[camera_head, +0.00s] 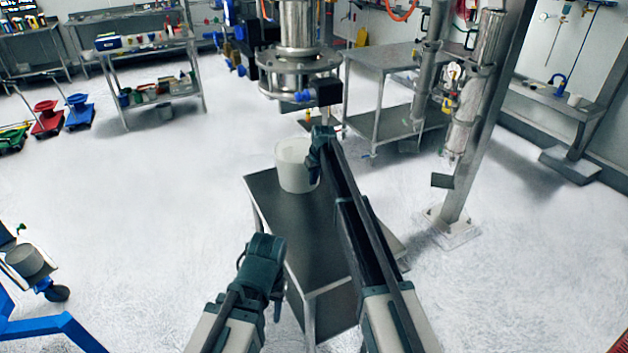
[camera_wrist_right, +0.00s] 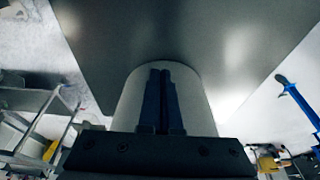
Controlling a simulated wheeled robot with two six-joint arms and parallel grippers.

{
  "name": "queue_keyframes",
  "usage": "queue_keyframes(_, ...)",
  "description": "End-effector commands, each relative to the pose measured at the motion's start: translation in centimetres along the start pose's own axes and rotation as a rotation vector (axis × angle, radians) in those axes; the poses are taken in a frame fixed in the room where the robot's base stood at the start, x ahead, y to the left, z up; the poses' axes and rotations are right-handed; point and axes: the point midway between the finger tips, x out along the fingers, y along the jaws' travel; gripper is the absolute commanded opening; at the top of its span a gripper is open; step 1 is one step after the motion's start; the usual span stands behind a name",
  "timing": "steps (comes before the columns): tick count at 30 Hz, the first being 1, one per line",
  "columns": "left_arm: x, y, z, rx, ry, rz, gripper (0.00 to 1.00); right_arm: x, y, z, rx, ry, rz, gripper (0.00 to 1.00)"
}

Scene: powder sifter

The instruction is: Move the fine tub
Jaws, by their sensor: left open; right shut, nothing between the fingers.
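A white tub (camera_head: 291,167) stands upright at the far end of a narrow dark-topped table (camera_head: 298,236). My right gripper (camera_head: 318,152) is at the tub's right side, its fingers shut with nothing between them. In the right wrist view, the shut fingers (camera_wrist_right: 163,98) lie in front of the pale, rounded tub (camera_wrist_right: 132,98); I cannot tell whether they touch it. My left gripper (camera_head: 262,256) is open and empty, low beside the near left edge of the table, apart from the tub.
A steel sifter machine (camera_head: 298,72) hangs just beyond the tub. A metal post (camera_head: 470,150) stands to the right. A steel two-level table (camera_head: 385,62) is behind. A blue-framed cart (camera_head: 35,325) is at lower left.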

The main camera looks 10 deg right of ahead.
Motion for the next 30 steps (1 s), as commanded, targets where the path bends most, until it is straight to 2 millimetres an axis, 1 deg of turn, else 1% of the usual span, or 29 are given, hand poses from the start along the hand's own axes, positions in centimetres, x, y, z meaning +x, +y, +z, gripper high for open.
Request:
queue_keyframes(5,-1.4,-0.1,0.1,0.000,0.000,0.000,0.50,-1.4,0.0,-0.1,0.000,0.000,0.000,0.00)
queue_keyframes(15,-5.6,-0.5,0.3,0.000,0.000,0.000,0.50,-5.9,0.0,-0.1,0.000,0.000,0.000,0.00)
queue_keyframes(18,-6.6,-0.6,0.4,0.000,0.000,0.000,0.50,-6.9,0.0,-0.1,0.000,0.000,0.000,0.00)
queue_keyframes(21,-7.1,-0.7,0.4,0.000,0.000,0.000,0.50,-7.4,0.0,-0.1,0.000,0.000,0.000,0.00)
queue_keyframes(25,-7.0,-0.7,0.4,0.000,0.000,0.000,0.50,-7.4,-0.1,0.0,0.000,-0.001,0.000,0.00)
queue_keyframes(26,-7.0,-0.7,0.4,0.000,0.000,0.000,0.50,-7.4,-0.2,0.2,0.000,-0.002,0.000,0.00)
queue_keyframes(28,-7.0,-0.7,0.4,0.000,0.000,0.000,0.50,-7.7,-1.3,1.5,-0.001,-0.011,-0.001,0.00)
queue_keyframes(29,-7.0,-0.7,0.4,0.000,0.000,0.000,0.50,-8.0,-2.1,2.5,-0.002,-0.019,-0.002,0.00)
queue_keyframes(30,-7.0,-0.7,0.4,0.000,0.000,0.000,0.50,-8.3,-3.3,4.0,-0.004,-0.031,-0.002,0.00)
